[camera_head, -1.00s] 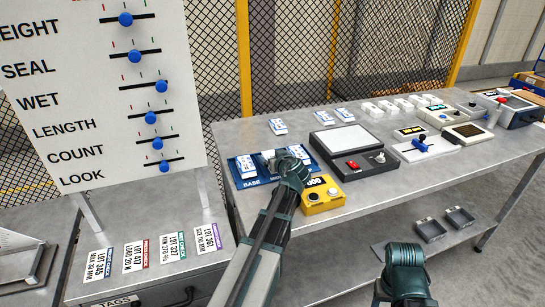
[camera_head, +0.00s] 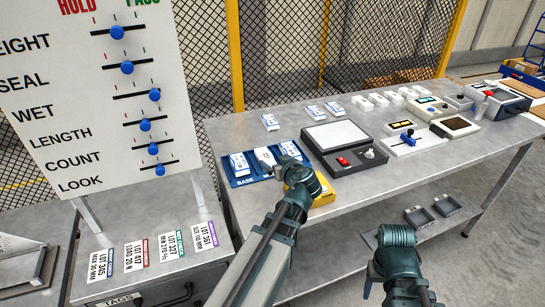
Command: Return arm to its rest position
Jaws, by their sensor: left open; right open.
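My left gripper (camera_head: 284,162) is at the right part of a blue tray marked BASE (camera_head: 238,182), with its wrist in front of a yellow box (camera_head: 325,195). It is open, and I see nothing held in it; its fingertips are small and partly hidden. The tray holds a blue-and-white pack (camera_head: 239,164) at the left, a white pack (camera_head: 264,157) in the middle and another pack (camera_head: 289,149) behind my gripper. My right arm is low at the right, in front of the table. My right gripper (camera_head: 370,284) is open, its fingers mostly hidden by the wrist.
A dark device with a white plate (camera_head: 335,135) and red button stands right of the tray. Several small packs and instruments line the steel table (camera_head: 230,125). A slider board (camera_head: 75,85) stands at left above lot cards (camera_head: 137,253). The lower shelf holds grey bins (camera_head: 419,215).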

